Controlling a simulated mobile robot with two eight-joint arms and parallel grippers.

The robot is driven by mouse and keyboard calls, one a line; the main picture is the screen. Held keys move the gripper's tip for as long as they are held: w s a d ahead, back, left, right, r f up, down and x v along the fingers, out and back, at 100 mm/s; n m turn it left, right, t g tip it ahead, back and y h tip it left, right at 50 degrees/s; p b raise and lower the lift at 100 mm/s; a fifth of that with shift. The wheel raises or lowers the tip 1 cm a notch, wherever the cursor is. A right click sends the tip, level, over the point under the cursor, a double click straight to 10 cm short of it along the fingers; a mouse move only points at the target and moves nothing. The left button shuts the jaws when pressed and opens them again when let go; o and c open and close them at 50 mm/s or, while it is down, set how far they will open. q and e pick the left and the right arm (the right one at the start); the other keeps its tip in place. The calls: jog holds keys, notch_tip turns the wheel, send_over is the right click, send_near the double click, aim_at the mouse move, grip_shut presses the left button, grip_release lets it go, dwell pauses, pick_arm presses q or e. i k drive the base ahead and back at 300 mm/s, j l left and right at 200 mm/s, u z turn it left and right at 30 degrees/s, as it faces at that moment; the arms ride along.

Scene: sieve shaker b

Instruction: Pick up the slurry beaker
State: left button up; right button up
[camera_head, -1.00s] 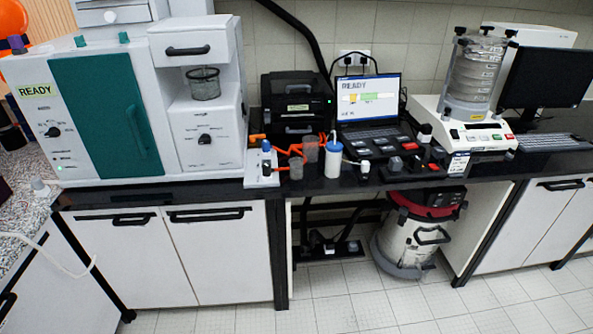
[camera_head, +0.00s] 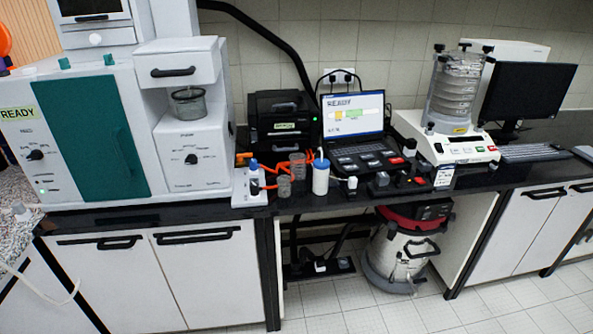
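Neither of my grippers is in view. Two small grey, see-through beakers stand on the black bench near its front edge: a front one (camera_head: 284,187) and one just behind it (camera_head: 298,167). Orange parts lie or stand close around them. Another grey, see-through vessel (camera_head: 188,104) sits in the recess of the white machine at left. I cannot tell which of these is the slurry beaker. No label can be read on them.
A white bottle (camera_head: 320,180) stands right of the small beakers, and a white stand with a blue-topped item (camera_head: 250,188) at their left. A laptop (camera_head: 352,114) and black box (camera_head: 283,124) are behind. The sieve shaker (camera_head: 453,95) is farther right. A vacuum (camera_head: 402,250) stands below.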

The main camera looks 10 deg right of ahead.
aim_at(284, 180)
jog(key=i+j+u, duration=0.15)
jog(key=i+u, duration=0.3)
jog(key=i, duration=0.7)
